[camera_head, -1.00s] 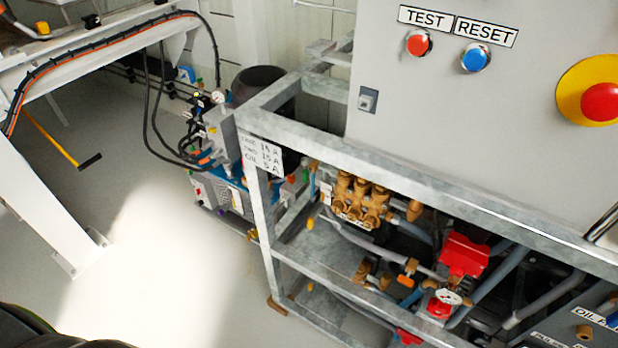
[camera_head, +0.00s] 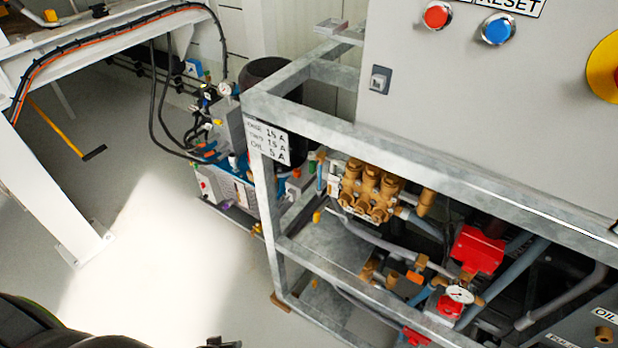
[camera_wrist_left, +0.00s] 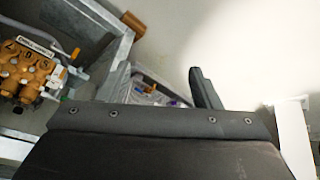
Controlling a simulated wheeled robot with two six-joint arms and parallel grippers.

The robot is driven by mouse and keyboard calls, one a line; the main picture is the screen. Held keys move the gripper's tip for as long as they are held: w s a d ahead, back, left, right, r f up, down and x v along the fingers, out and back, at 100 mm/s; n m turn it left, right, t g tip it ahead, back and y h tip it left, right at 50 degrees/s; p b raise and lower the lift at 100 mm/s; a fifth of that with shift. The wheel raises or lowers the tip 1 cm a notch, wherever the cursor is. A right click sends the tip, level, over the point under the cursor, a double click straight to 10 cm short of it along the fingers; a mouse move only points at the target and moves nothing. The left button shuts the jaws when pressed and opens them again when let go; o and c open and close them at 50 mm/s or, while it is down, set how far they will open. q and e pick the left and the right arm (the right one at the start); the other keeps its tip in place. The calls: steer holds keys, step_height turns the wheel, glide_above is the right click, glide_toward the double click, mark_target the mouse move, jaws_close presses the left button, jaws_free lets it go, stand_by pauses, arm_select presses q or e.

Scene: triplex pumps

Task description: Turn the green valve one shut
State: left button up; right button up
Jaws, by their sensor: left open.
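I cannot make out a green valve clearly in either view. A brass triplex pump (camera_head: 368,190) sits inside the grey metal frame (camera_head: 400,165) in the head view; it also shows at the left of the left wrist view (camera_wrist_left: 28,72). My left arm enters at the bottom left of the head view, with a dark tip of my left gripper (camera_head: 222,343) at the bottom edge. In the left wrist view my left gripper (camera_wrist_left: 160,88) is open, with nothing seen between its fingers. It is in front of and left of the frame, apart from the pump. My right gripper is out of view.
A grey control cabinet (camera_head: 480,100) with red and blue buttons stands on the frame. Red parts (camera_head: 477,250) and a gauge (camera_head: 460,294) sit low inside. Another machine with hoses (camera_head: 230,180) stands behind. The pale floor (camera_head: 150,240) left of the frame is clear.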

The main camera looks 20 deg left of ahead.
arm_select(q)
steer(key=w+r+n+t+b, duration=0.25)
steer(key=w+r, duration=0.35)
steer(key=w, duration=0.5)
steer(key=n+t+h+b, duration=0.6)
steer(key=n+t+b, duration=0.1)
steer(key=t, duration=0.2)
glide_toward(310, 169)
steer(key=b+x, duration=0.1)
steer(key=x, duration=0.7)
steer(key=shift+b, duration=0.35)
steer(key=shift+w+d, duration=0.2)
steer(key=shift+w, duration=0.4)
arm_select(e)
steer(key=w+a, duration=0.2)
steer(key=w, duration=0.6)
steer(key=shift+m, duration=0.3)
arm_select(q)
steer(key=shift+c, duration=0.2)
steer(key=c, duration=0.9)
steer(key=shift+c, duration=0.2)
